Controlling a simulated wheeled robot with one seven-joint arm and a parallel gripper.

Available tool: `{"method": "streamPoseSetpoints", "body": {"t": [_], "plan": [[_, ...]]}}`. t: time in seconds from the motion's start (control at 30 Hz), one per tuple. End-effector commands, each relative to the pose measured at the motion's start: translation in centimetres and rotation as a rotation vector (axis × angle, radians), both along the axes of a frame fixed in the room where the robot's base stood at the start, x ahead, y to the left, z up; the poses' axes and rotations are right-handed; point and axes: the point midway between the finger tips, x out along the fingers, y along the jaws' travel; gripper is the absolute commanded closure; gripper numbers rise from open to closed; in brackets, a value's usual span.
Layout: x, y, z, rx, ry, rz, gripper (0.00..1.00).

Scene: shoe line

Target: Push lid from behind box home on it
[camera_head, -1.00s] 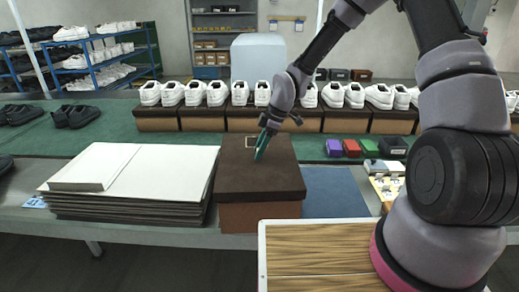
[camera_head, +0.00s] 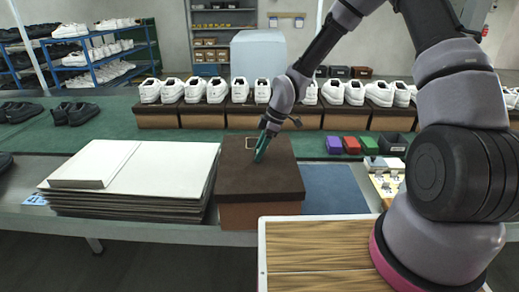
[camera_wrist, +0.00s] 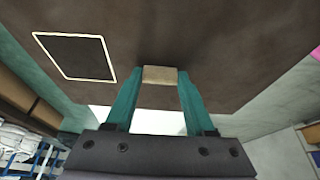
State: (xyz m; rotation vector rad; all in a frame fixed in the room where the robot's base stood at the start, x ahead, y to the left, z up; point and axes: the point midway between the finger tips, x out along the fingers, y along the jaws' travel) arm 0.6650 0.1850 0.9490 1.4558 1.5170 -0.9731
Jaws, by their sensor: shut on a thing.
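The dark brown lid (camera_head: 258,182) lies over the lighter brown box (camera_head: 258,216) on the table. The box's front wall shows below the lid's front edge. I cannot tell whether the lid is fully down, and the back edge is hard to make out. My gripper (camera_head: 261,156) reaches down at the lid's rear half, tilted. In the wrist view, the teal fingers (camera_wrist: 160,80) are shut on a small tan block (camera_wrist: 160,74), against or close to the dark lid surface (camera_wrist: 225,45). A pale square outline (camera_wrist: 75,57) is on the lid beside them.
A stack of flat cardboard sheets (camera_head: 140,190) stands close left of the box. A blue mat (camera_head: 335,190) lies to the right. White shoes on brown boxes (camera_head: 205,115) line the back. Small coloured boxes (camera_head: 342,145) sit right. A wood-topped surface (camera_head: 315,245) is in front.

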Motion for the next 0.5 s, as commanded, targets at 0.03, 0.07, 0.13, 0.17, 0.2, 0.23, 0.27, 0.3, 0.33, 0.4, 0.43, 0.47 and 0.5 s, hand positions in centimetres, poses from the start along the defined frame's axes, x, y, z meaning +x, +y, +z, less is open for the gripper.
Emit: {"method": "streamPoseSetpoints", "body": {"t": [0.03,0.07,0.13,0.17,0.2,0.23,0.27,0.3,0.33,0.4,0.43,0.47,0.5], "plan": [[-0.01,0.02,-0.12,0.000,0.000,0.000,0.90],[-0.01,0.02,-0.19,0.000,0.000,0.000,0.90],[-0.02,0.03,-0.32,0.000,0.001,0.001,0.90],[-0.02,0.03,-0.39,0.000,0.001,0.001,0.90],[-0.03,0.03,-0.47,0.000,0.001,0.001,0.90],[-0.03,0.04,-0.54,0.000,0.001,0.001,0.90],[-0.03,0.04,-0.59,0.000,0.000,0.001,0.90],[-0.03,0.04,-0.68,0.000,0.000,0.001,0.90],[-0.03,0.03,-0.73,0.000,0.000,0.001,0.90],[-0.02,0.04,-0.87,0.000,0.000,0.001,0.90],[-0.02,0.04,-0.93,0.000,0.000,0.001,0.90],[-0.01,0.03,-0.98,0.000,0.000,0.001,0.90],[-0.01,0.03,-1.07,0.000,0.000,0.001,0.90]]}}
